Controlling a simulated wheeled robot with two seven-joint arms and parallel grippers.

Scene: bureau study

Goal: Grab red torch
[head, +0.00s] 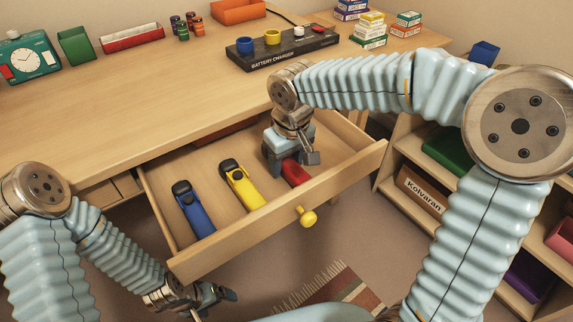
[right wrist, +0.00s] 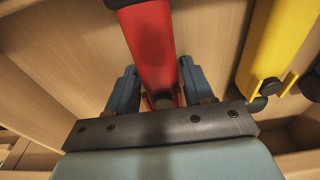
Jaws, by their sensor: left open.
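The red torch (head: 295,173) lies in the open drawer (head: 273,206), right of the yellow torch (head: 242,185) and blue torch (head: 193,210). My right gripper (head: 289,164) is down in the drawer over the red torch and hides part of it. In the right wrist view, the red torch (right wrist: 152,45) runs between the two fingers (right wrist: 160,88), one on each side and close to it. Whether both fingers press on it cannot be told. My left gripper (head: 215,297) is open and empty, low in front of the drawer.
The drawer's front wall with its yellow knob (head: 307,217) stands close in front of my right gripper. The desk top above holds a battery charger (head: 283,48) and small boxes. A shelf with bins (head: 447,150) is at the right.

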